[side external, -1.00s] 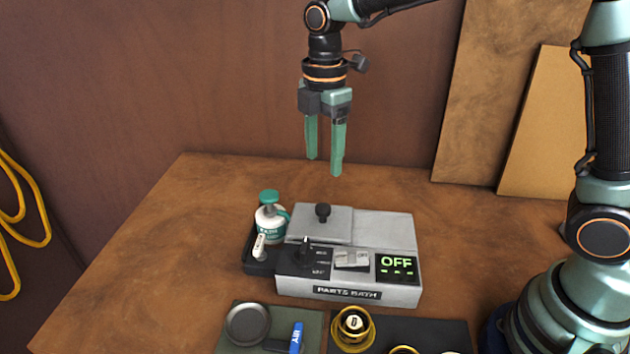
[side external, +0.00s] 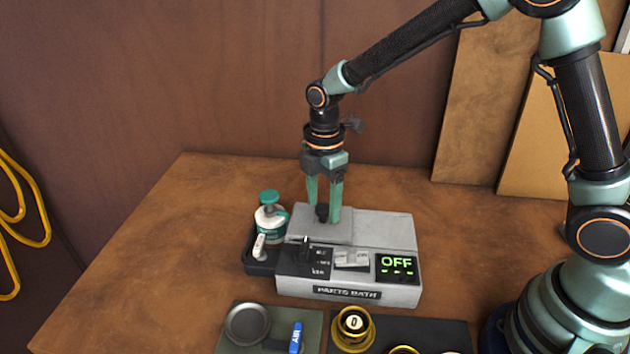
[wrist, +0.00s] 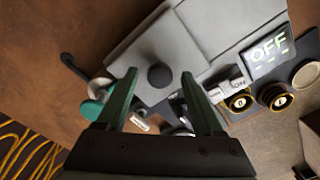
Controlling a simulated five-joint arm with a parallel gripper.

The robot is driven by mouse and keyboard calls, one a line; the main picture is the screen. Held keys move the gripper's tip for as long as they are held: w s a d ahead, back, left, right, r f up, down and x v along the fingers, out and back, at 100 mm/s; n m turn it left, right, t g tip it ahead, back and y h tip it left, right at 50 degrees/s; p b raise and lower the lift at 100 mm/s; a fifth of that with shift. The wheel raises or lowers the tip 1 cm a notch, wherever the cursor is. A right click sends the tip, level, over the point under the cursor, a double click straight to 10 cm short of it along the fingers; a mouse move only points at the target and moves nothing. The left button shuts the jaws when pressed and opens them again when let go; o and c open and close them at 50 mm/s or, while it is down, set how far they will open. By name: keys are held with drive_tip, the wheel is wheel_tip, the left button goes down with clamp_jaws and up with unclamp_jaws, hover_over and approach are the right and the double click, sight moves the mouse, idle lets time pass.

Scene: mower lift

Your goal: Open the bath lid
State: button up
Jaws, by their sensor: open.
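The parts bath (side external: 345,293) is a grey box on the bench with an "OFF" display (side external: 397,263) on its front panel. Its lid (side external: 300,222) lies flat and closed on the top left, with a black knob (side external: 322,212) on it. My gripper (side external: 322,213) points down over the lid, its green fingers on either side of the knob. In the wrist view my gripper (wrist: 158,88) is open, and the knob (wrist: 160,76) shows between the fingertips with space on both sides. I cannot tell whether the fingertips touch the lid.
A black selector knob (side external: 305,246) and a switch (side external: 351,259) are on the front panel. A green mat with a round tin (side external: 247,324) lies in front. Bench at left is clear.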

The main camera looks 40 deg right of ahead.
clamp_jaws()
idle(1.3)
